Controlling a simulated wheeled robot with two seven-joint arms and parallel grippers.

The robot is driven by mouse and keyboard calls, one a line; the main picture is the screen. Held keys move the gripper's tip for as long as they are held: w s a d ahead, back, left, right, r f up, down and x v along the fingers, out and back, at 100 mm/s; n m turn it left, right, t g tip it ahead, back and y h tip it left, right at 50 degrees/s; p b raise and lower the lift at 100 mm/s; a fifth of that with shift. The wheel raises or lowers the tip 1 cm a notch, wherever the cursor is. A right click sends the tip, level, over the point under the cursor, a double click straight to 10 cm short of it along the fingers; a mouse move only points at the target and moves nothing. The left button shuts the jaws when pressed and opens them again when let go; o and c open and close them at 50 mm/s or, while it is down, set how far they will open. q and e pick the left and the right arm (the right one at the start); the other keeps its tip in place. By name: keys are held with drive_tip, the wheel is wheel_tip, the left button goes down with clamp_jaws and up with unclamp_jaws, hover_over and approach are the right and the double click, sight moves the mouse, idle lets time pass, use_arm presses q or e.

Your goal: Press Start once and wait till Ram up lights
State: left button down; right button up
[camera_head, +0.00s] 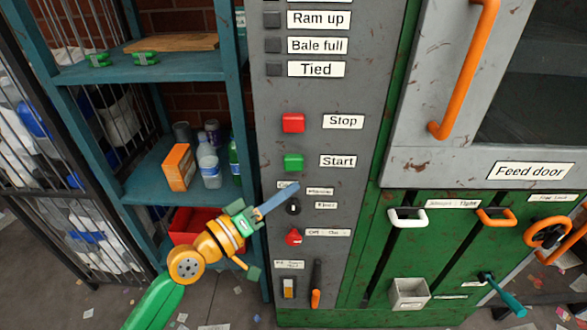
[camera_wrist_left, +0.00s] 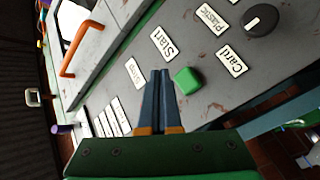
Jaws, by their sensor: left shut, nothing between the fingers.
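The green Start button (camera_head: 294,163) is on the grey panel (camera_head: 345,90), with the Start label (camera_head: 338,161) to its right. The red Stop button (camera_head: 293,122) is above it. The Ram up lamp (camera_head: 273,19) is dark grey and unlit. My left gripper (camera_head: 296,187) is shut and empty, its blue fingers pointing at the panel just below the Start button. In the left wrist view the shut fingertips (camera_wrist_left: 160,72) appear beside the green button (camera_wrist_left: 188,80). I cannot tell whether they touch the panel. My right gripper is not in view.
The Bale full lamp (camera_head: 273,45) and Tied lamp (camera_head: 273,69) are also dark. A teal shelf (camera_head: 150,190) stands left. The feed door handle (camera_head: 466,75) is orange, at the right.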

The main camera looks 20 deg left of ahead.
sight(294, 162)
use_arm(q)
drive_tip(key=shift+w+a+b, duration=0.2)
drive_tip(key=shift+w+b, duration=0.1)
drive_tip(key=shift+w, duration=0.45)
drive_tip(key=shift+w+a+b, duration=0.2)
drive_tip(key=shift+w+b, duration=0.1)
drive_tip(key=shift+w, duration=0.4)
drive_tip(key=shift+w+a+b, duration=0.2)
drive_tip(key=shift+w+b, duration=0.1)
drive_tip(key=shift+w, duration=0.45)
drive_tip(key=shift+w+a+b, duration=0.1)
drive_tip(key=shift+w+b, duration=0.2)
drive_tip(key=shift+w, duration=0.1)
